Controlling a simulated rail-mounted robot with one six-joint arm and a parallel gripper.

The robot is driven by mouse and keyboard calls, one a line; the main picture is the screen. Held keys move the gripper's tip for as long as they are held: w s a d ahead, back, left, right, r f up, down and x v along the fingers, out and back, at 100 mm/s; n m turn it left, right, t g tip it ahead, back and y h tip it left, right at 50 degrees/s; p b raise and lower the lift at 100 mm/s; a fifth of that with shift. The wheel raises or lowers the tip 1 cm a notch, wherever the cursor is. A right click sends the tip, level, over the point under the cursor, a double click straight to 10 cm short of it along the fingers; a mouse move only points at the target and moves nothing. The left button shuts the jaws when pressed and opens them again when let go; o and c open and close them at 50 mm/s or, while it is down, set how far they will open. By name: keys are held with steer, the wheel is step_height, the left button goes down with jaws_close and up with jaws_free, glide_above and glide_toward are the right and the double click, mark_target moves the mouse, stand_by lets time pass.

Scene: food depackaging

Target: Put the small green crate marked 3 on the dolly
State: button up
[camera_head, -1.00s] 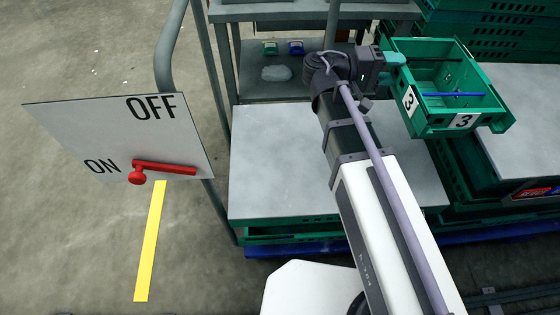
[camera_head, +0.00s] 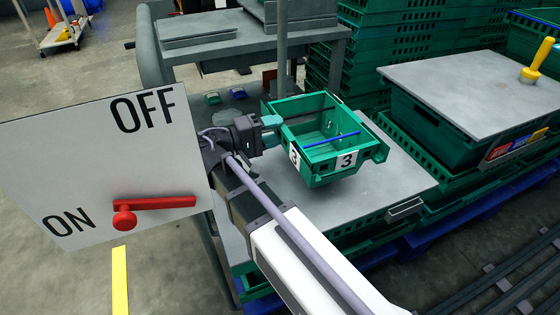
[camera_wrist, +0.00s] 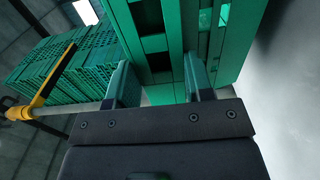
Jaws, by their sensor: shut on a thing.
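The small green crate marked 3 (camera_head: 345,160) is held up level in the head view, above a grey board. It is open at the top, with white 3 labels on two sides and a blue strip inside. My gripper (camera_head: 270,122) is shut on its left wall. In the wrist view, the two fingers of my gripper (camera_wrist: 160,85) are at the green crate wall (camera_wrist: 155,40), which fills the upper middle. A low wheeled platform (camera_head: 62,38) stands far off at the upper left; I cannot tell for certain that it is the dolly.
The grey board (camera_head: 400,180) lies under the held crate. Stacked green crates (camera_head: 390,50) stand behind. A grey lid with a yellow handle (camera_head: 537,62) covers a crate at right. An OFF/ON panel with a red lever (camera_head: 155,203) is at left.

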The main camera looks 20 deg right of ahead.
steer(key=shift+f, duration=0.3)
step_height(320, 180, down, 4)
steer(key=b, duration=0.3)
steer(key=shift+b, duration=0.3)
steer(key=shift+r, duration=0.15)
steer(key=o, duration=1.2)
steer(key=a, duration=0.5)
steer(key=shift+s+a+r, duration=0.1)
steer(key=shift+s+a, duration=0.15)
steer(key=shift+a, duration=0.05)
